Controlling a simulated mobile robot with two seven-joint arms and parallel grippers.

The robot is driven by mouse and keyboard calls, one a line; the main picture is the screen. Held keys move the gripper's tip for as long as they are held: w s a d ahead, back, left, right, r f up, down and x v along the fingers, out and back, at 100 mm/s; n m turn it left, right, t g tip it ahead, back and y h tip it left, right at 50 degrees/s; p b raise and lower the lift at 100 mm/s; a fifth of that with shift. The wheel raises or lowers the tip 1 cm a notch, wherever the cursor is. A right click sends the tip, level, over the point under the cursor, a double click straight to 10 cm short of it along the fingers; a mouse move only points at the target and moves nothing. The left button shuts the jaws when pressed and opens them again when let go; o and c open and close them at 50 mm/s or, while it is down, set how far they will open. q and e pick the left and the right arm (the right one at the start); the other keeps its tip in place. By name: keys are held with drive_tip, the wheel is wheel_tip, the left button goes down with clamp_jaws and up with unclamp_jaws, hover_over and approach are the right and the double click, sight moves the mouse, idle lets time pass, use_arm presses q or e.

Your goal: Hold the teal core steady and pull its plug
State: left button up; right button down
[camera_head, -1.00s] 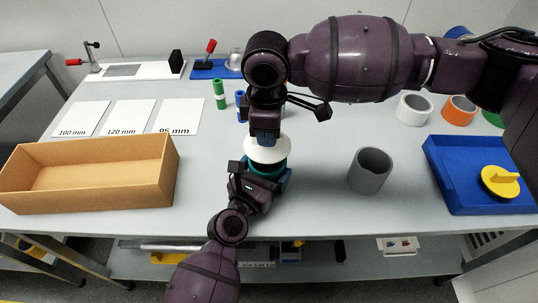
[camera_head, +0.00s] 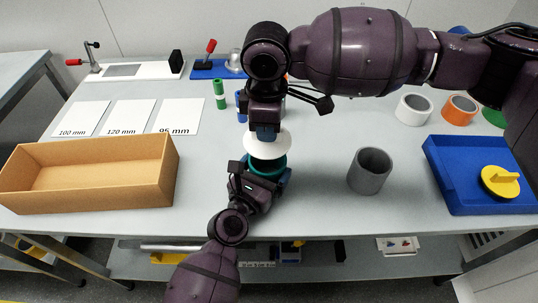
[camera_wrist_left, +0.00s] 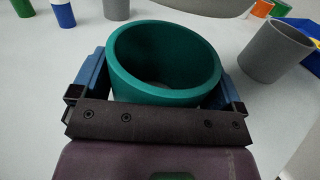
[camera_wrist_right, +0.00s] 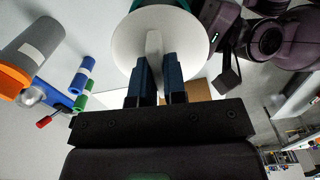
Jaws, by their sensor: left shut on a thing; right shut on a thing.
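The teal core (camera_head: 268,166) stands upright near the table's front edge. My left gripper (camera_head: 262,178) is shut around it from the front. In the left wrist view the core (camera_wrist_left: 128,75) sits between the two blue jaws, with its top open and its hollow inside showing. The plug, a white disc (camera_head: 268,147) with a grip tab, is above the core and apart from its rim. My right gripper (camera_head: 265,132) is shut on the tab. In the right wrist view the jaws (camera_wrist_right: 157,82) pinch the tab of the plug (camera_wrist_right: 128,45).
A grey tube (camera_head: 370,172) stands to the right of the core. A cardboard box (camera_head: 90,175) lies at the left and a blue tray (camera_head: 470,180) with a yellow lid (camera_head: 500,182) at the right. Green and blue cylinders (camera_head: 220,95) stand behind.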

use_arm(q)
drive_tip(key=shift+f, duration=0.3)
drive_tip(key=o, duration=0.7)
drive_tip(key=shift+c, duration=0.2)
drive_tip(key=shift+r, duration=0.1)
use_arm(e)
drive_tip(key=shift+f, duration=0.1)
use_arm(q)
drive_tip(key=v, duration=1.2)
drive_tip(key=shift+a, duration=0.1)
